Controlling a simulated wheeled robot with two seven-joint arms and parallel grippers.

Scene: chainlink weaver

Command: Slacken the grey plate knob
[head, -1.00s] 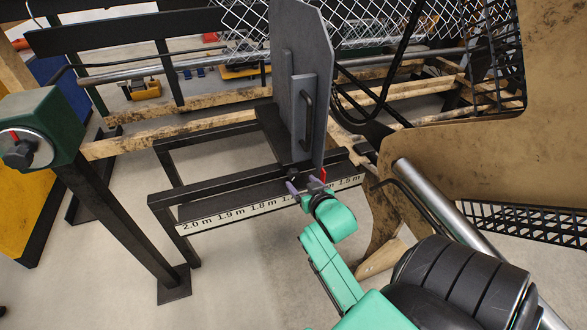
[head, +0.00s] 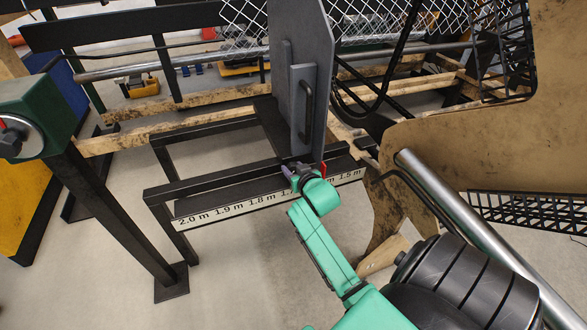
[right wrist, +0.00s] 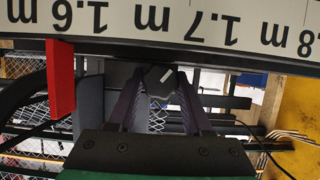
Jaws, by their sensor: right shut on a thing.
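The grey plate (head: 301,60) stands upright with a dark bar handle (head: 307,103) on its face, on the black rail frame (head: 225,178). Its black knob (right wrist: 158,76), with a white mark, shows in the right wrist view below the upside-down scale. My right gripper (head: 291,169) is at the foot of the plate, just left of the red pointer (head: 324,169). Its dark fingers also show in the right wrist view, shut on the knob from both sides. In the head view the gripper hides most of the knob. My left gripper is in no view.
A scale strip (head: 262,203) runs along the front of the rail. A green box with a dial (head: 30,125) stands on a post at left. A brown panel (head: 470,135) and a silver tube (head: 470,225) are close at right.

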